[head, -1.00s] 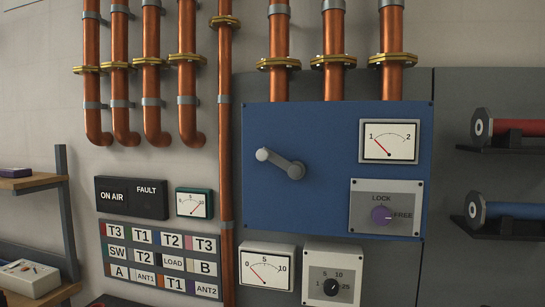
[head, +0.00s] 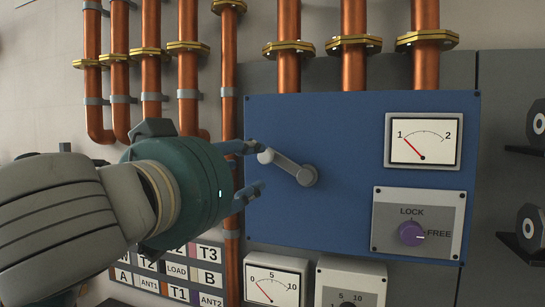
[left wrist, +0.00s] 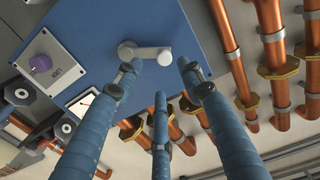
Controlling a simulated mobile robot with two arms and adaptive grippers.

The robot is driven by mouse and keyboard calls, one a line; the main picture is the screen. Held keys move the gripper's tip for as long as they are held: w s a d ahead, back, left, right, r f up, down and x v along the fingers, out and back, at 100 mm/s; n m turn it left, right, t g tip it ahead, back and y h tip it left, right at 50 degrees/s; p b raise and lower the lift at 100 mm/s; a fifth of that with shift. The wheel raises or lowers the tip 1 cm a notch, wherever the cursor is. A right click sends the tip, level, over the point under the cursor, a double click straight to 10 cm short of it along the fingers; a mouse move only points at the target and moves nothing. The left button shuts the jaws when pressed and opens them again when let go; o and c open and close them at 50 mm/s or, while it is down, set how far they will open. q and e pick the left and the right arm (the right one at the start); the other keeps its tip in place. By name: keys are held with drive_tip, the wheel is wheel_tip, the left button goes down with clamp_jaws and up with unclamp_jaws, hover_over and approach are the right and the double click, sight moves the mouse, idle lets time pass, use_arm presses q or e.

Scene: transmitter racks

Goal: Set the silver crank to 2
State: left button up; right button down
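The silver crank (head: 288,168) is on the blue panel (head: 340,225). Its arm runs from a hub at right up and left to a pale knob. The gauge above right, marked 1 to 2 (head: 423,141), has its red needle near 1. My left gripper (head: 258,168) is in front of the panel's left edge, its fingers spread around the knob end; I cannot tell if they touch it. In the left wrist view the crank (left wrist: 146,52) lies beyond the open fingers (left wrist: 160,82). My right gripper is out of view.
Copper pipes (head: 354,45) with brass flanges run above the panel and down its left side. A label board (head: 178,270) and a 0–10 gauge (head: 272,283) are below.

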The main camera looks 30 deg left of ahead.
sight(263, 157)
use_arm(q)
drive_tip(key=p+x, duration=0.1)
drive_tip(key=x, duration=0.1)
drive_tip(key=p+x, duration=0.1)
drive_tip(key=p, duration=0.1)
drive_tip(key=shift+w+a+r, duration=0.15)
drive_tip(key=shift+w+r, duration=0.25)
drive_tip(key=shift+w+a+f+p, duration=0.1)
drive_tip(key=shift+w+a+p, duration=0.2)
drive_tip(key=shift+w, duration=0.25)
drive_tip(key=p+x, duration=0.2)
drive_tip(key=x, duration=0.2)
drive_tip(key=shift+w+a, duration=0.2)
drive_tip(key=shift+w, duration=0.45)
clamp_jaws()
